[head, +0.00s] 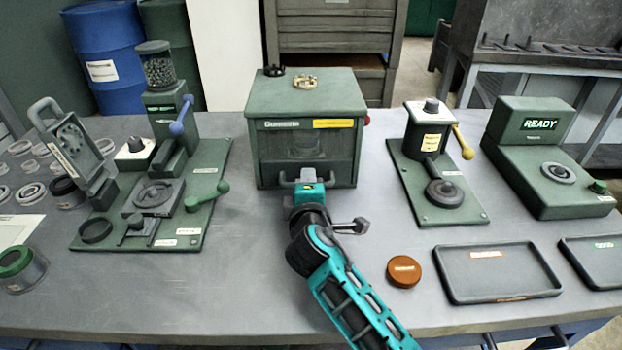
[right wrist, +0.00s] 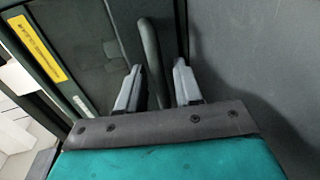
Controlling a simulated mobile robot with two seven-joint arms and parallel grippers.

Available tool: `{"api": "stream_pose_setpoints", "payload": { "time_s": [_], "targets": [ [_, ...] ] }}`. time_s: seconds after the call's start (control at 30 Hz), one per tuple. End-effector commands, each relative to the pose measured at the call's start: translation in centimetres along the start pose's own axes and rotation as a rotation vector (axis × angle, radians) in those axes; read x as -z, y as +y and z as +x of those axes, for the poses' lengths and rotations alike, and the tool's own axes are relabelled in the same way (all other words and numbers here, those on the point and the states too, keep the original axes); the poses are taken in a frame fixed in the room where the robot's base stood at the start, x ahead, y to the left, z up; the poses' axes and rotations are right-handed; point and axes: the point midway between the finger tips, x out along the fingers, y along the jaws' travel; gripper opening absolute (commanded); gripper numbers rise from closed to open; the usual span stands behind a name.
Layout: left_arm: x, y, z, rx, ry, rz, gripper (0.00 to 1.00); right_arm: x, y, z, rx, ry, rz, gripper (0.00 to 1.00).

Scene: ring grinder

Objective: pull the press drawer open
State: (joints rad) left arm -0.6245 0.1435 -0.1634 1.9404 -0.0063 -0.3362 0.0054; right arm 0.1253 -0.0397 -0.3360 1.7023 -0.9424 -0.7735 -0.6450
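The green press box (head: 305,95) stands at the middle of the table, with a yellow label on its front. I take the dark front panel (right wrist: 85,45) in the right wrist view to be its front. A dark bar handle (right wrist: 150,55) stands out from it. My right gripper (head: 309,180) is at the lower front of the box; the right wrist view shows its two fingers (right wrist: 157,88) apart, one on each side of the handle. A gap shows beside the bar. The gripper hides much of the handle in the head view. My left gripper is not in view.
A smaller press (head: 430,150) and a READY unit (head: 545,150) stand right. A brown puck (head: 403,271) and dark tray (head: 495,297) lie at front right.

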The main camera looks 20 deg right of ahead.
Motion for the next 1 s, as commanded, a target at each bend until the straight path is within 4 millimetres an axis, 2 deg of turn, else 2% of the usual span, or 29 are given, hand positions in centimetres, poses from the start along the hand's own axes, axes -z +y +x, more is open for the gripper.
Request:
{"api": "stream_pose_setpoints", "payload": {
  "time_s": [0.47,0.83,1.0],
  "targets": [
    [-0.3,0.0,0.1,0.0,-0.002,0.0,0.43,0.19,-0.16,-0.18,0.001,-0.001,0.001,0.35],
    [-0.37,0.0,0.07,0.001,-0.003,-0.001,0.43,0.17,-0.16,-0.16,0.001,-0.001,0.001,0.01],
    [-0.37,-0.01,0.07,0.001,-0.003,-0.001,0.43,0.17,-0.16,-0.15,0.0,-0.001,0.0,0.0]
  ]
}}
